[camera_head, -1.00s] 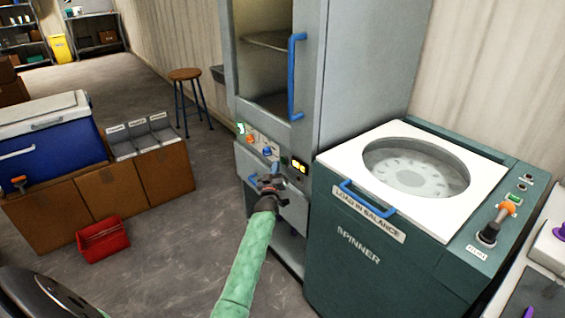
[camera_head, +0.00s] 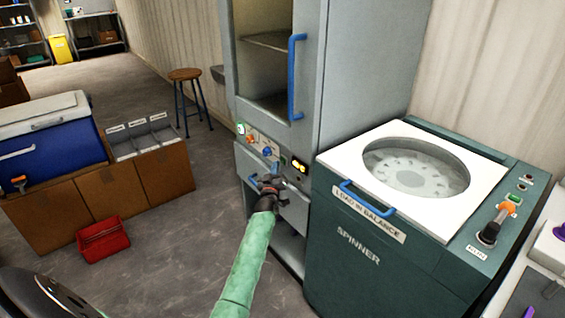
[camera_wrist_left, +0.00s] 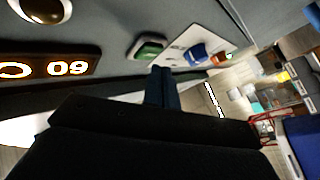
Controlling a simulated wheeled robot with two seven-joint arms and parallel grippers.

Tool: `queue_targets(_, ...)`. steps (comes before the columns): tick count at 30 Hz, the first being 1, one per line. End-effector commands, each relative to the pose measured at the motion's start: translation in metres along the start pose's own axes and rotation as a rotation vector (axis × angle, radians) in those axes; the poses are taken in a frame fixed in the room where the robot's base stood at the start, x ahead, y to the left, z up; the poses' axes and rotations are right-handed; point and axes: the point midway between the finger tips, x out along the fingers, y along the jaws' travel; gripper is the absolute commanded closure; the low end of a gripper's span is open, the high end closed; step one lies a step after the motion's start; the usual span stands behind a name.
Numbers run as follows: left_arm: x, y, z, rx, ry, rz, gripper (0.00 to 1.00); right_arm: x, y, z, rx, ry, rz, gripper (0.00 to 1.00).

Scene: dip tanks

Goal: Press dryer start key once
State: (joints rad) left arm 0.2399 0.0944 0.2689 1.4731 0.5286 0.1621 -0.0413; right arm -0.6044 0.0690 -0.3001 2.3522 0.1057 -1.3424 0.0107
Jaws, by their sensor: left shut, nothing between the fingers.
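The dryer (camera_head: 365,60) is a tall grey cabinet with a blue door handle and a control panel below its window. In the left wrist view, a green key (camera_wrist_left: 148,48) in a dark frame sits on the panel beside a lit display (camera_wrist_left: 50,68) that shows "09" after a partly seen character. My left gripper (camera_head: 268,180) is in front of the panel's lower edge. Its shut, empty fingers (camera_wrist_left: 161,72) show just below the green key in the wrist view; I cannot tell whether they touch it. My right gripper is not in view.
The green spinner (camera_head: 350,245) with a white lid stands close on the right. A blue cooler (camera_head: 50,145) and brown cabinets (camera_head: 110,195) stand left, with a red bin (camera_head: 103,240) on the floor. A stool (camera_head: 186,75) stands behind. The floor between is clear.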

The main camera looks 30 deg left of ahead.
Motion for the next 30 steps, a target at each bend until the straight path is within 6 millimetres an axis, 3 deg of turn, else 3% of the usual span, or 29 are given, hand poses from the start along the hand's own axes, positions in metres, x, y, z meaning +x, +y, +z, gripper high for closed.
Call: queue_targets(30,0.0061,0.0047,0.0040,0.000,0.000,0.000,1.00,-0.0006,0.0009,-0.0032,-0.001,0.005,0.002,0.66)
